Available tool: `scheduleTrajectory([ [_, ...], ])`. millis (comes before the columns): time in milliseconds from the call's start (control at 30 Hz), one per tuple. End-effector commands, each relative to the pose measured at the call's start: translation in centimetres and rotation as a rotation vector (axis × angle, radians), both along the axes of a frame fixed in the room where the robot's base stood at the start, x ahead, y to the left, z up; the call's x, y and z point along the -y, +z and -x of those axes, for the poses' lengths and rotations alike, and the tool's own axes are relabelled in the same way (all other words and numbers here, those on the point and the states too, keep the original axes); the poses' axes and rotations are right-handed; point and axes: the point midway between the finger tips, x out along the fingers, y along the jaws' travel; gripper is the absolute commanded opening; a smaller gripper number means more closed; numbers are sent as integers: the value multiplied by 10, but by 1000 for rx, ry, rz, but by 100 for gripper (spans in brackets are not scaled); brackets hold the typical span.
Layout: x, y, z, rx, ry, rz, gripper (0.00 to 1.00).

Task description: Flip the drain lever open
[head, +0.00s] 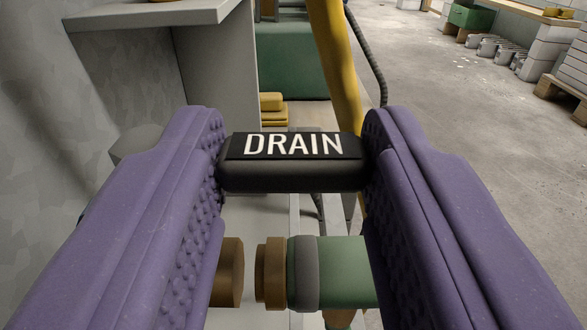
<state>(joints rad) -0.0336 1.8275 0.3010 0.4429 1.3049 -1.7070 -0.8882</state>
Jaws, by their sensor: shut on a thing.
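The drain lever (293,178) shows in the head view as a black handle with a label reading "DRAIN" in white letters. It lies crosswise between the two purple textured fingers of my gripper (293,165). My gripper is shut on the handle, with one finger pressed against each end. Below the handle are a green and grey cylindrical fitting (330,272) with a brown collar (268,273), and another brown round piece (228,272) to its left. The fingers hide parts of these. How the lever joins the fitting cannot be seen.
A grey cabinet or shelf (215,70) stands at the upper left beside a mottled wall. A yellow post (337,65) and a dark cable (367,55) rise behind the handle. Open concrete floor (440,110) lies to the right, with pallets and stacked blocks (555,60) far back.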

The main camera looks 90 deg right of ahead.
Motion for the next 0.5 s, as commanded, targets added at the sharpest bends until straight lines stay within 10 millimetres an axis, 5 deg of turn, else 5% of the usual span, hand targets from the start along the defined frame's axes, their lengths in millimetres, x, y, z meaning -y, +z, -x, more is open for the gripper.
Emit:
scheduleTrajectory([
  [400,0,-1,0,-1,-4,-1,13],
  [433,0,-1,0,-1,-4,-1,48],
  [500,0,0,0,-1,-4,-1,64],
])
